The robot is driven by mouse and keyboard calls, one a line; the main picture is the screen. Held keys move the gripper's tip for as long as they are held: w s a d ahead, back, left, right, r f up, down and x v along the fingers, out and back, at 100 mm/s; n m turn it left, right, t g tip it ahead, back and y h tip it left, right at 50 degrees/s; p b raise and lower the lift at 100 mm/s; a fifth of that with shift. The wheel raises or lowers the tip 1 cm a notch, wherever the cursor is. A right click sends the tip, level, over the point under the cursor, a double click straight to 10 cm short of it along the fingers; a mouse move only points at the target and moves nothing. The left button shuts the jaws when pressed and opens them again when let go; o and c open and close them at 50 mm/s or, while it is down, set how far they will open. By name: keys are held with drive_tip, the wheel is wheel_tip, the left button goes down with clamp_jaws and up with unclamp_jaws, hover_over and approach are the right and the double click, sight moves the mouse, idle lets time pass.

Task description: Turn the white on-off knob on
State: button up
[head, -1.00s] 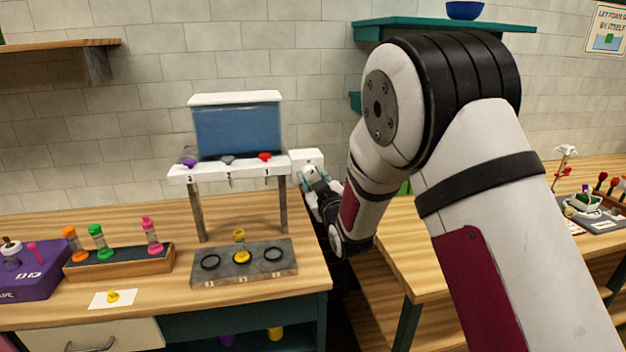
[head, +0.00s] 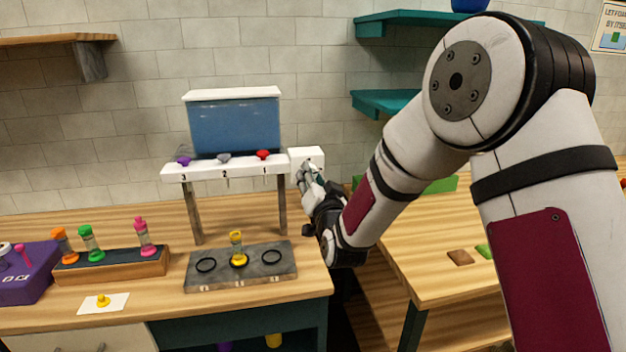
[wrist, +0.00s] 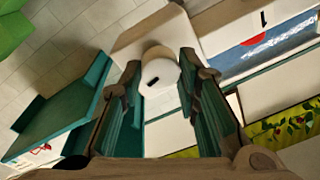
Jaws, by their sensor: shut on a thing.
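The white on-off knob (wrist: 160,76) is round, with a small dark mark on its face. In the wrist view it sits between the two fingers of my gripper (wrist: 160,82), which is shut on it. Behind it is a white box (wrist: 150,38), which also shows in the head view (head: 301,156) at the right end of the dispenser's white bar. In the head view my gripper (head: 308,174) is at this box, and its fingers and wrist hide the knob.
The dispenser has a blue tank (head: 236,125) over a white bar (head: 225,167) with numbered purple, grey and red valves. Below, a grey ring tray (head: 215,280) holds a yellow-topped vial (head: 236,244). A rack of coloured vials (head: 110,268) stands left. A teal shelf (head: 385,102) hangs right.

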drive_tip(key=shift+m+h, duration=0.4)
drive_tip(key=shift+m, duration=1.3)
drive_tip(key=shift+b, duration=0.3)
drive_tip(key=o, duration=1.2)
drive_tip(key=shift+c, duration=0.2)
drive_tip(key=v, duration=1.2)
drive_tip(key=shift+f, duration=0.1)
